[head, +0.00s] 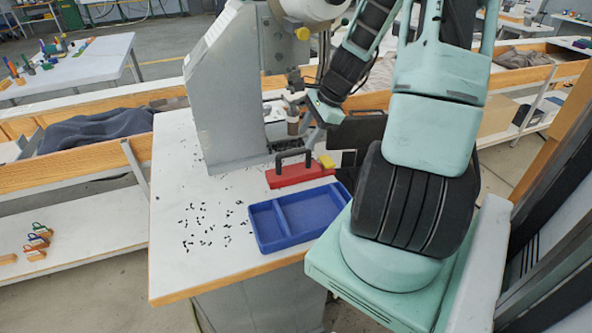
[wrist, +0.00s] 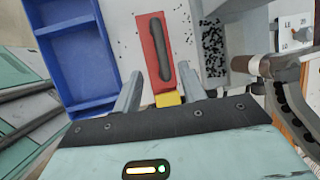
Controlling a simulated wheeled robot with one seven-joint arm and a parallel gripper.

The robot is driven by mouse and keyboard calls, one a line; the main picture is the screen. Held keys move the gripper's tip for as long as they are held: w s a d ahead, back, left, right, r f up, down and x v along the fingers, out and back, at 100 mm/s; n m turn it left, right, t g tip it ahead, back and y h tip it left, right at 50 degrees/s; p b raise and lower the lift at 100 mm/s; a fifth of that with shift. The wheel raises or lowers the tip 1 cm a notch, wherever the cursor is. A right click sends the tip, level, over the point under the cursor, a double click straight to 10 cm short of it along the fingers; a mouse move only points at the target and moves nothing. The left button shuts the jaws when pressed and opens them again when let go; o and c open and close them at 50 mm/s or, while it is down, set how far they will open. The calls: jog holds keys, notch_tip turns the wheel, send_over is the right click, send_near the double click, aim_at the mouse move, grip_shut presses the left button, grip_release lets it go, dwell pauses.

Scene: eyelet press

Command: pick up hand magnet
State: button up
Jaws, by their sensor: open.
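The hand magnet (head: 297,176) is a red block with a black bar handle on top and a yellow piece at one end. It lies on the white bench top, behind the blue tray. In the wrist view the magnet (wrist: 150,62) lies ahead of my gripper (wrist: 160,92), its yellow end closest to me and between the lines of the two fingers. My gripper is open and empty. In the head view my gripper (head: 311,136) hangs above and behind the magnet, beside the press; its fingertips are small there. I see no contact with the magnet.
A blue divided tray (head: 262,232) stands just in front of the magnet. The grey press (head: 225,95) rises behind it on the left. Small black bits (head: 205,225) lie scattered on the bench top (head: 175,262), left of the tray. A dark panel stands right of the magnet.

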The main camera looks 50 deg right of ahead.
aim_at(298, 151)
jog(key=shift+d+p+x, duration=0.1)
jog(key=shift+p+x, duration=0.25)
jog(key=shift+x, duration=1.55)
jog(key=shift+d+p+x, duration=0.15)
jog(key=shift+p+x, duration=0.2)
jog(key=shift+x, duration=1.55)
jog(key=shift+w, duration=0.1)
grip_shut()
